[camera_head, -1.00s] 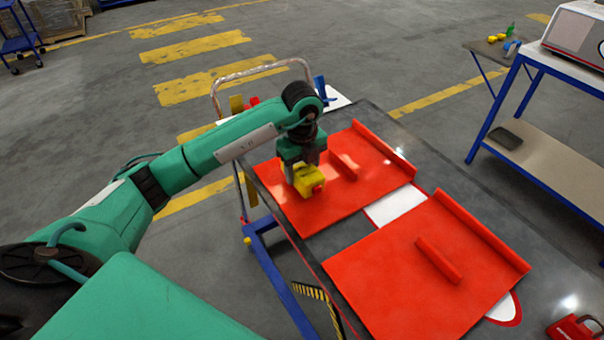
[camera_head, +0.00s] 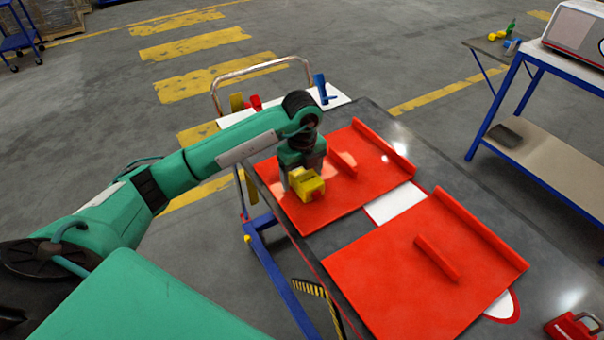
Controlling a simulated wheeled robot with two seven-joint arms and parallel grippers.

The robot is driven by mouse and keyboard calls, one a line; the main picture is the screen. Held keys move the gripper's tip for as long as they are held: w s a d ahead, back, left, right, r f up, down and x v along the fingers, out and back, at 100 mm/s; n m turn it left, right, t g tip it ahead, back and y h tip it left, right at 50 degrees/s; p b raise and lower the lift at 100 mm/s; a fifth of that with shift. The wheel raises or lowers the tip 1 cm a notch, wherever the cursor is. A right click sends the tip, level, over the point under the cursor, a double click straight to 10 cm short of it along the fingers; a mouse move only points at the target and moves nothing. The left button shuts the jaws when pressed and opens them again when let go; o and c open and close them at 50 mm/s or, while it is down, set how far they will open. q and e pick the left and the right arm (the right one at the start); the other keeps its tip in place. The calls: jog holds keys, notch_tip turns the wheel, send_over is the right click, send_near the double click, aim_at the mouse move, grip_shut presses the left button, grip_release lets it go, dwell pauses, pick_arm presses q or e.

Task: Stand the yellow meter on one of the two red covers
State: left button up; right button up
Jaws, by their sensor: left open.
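The yellow meter (camera_head: 308,187) is at the left part of the far red cover (camera_head: 375,178) in the head view. It looks upright and appears to rest on the cover, though its base is partly hard to make out. The near red cover (camera_head: 385,290) lies flat on the dark table and is bare. My right gripper is not in view.
Each cover has a raised edge and a short raised bar (camera_head: 438,259). A trolley (camera_head: 332,98) with small items stands behind the table. A red object (camera_head: 573,328) is at the lower right. A blue-framed bench (camera_head: 560,165) stands at the right.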

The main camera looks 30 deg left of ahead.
aim_at(302, 171)
pick_arm(q)
jog(key=shift+r+b, duration=0.35)
jog(key=shift+r, duration=0.15)
notch_tip(302, 171, up, 9)
jog(key=shift+r+b, duration=0.1)
jog(key=shift+b, duration=0.7)
jog(key=shift+r, duration=0.95)
